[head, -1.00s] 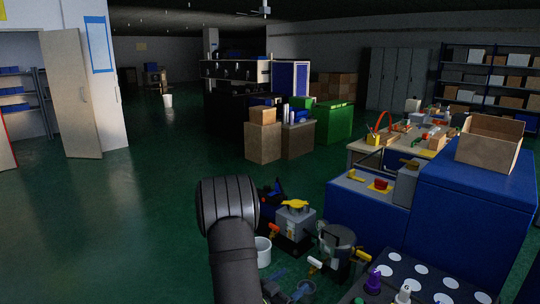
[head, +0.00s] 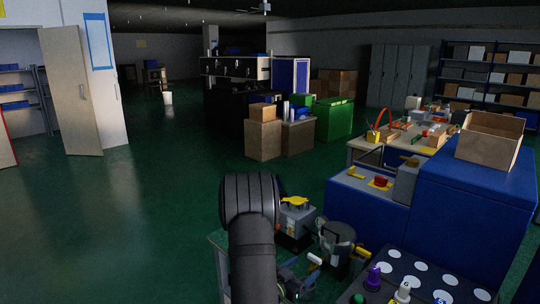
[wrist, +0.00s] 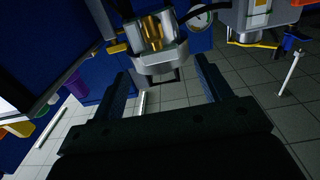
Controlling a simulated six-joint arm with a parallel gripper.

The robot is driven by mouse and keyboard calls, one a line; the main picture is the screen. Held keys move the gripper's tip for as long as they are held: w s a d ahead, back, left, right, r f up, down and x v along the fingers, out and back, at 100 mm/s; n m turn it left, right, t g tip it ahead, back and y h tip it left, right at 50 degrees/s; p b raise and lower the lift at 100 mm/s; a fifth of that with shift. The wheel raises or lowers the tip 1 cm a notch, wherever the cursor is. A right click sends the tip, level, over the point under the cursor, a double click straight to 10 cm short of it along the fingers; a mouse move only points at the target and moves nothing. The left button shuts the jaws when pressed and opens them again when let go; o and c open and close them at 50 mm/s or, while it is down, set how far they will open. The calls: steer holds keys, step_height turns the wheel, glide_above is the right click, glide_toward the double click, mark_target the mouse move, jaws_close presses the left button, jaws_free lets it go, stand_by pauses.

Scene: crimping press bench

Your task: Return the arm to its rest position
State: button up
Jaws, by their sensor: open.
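My arm (head: 250,225) is a dark link that rises from the bottom edge, left of the bench equipment in the head view. Its gripper is not clearly visible in the head view. In the wrist view my gripper (wrist: 162,72) shows two dark fingers spread wide apart, with nothing held between them. A grey metal machine part with a brass-coloured piece (wrist: 152,32) lies beyond the fingertips. I cannot tell whether it is close to them.
A grey press unit with a yellow top (head: 295,221) stands right of my arm. A black rack with white round spots (head: 420,267) holds a few coloured items at the bottom right. A blue cabinet (head: 470,215) carries an open cardboard box (head: 489,143). The green floor at left (head: 120,220) is clear.

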mark_target(314, 260)
steer(key=x, duration=0.7)
steer(key=shift+d, duration=0.1)
steer(key=shift+s+n+t+y, duration=0.15)
steer(key=shift+n+t+y, duration=0.15)
steer(key=shift+y, duration=0.1)
steer(key=shift+n+t+y, duration=0.5)
steer(key=shift+y, duration=0.1)
steer(key=v, duration=1.7)
steer(key=shift+w+d+r+m+g+h, duration=0.25)
steer(key=shift+w+r+m+g+h, duration=0.25)
steer(key=shift+w+m+g+h, duration=0.3)
steer(key=shift+w+d+r+m+g+h, duration=0.2)
steer(key=shift+w+r+m+g+h, duration=0.4)
steer(key=shift+w+h, duration=0.3)
steer(key=shift+w+d+r+m+g+h, duration=0.25)
steer(key=shift+w+r+m+g+h, duration=0.3)
steer(key=shift+w+m+h, duration=0.3)
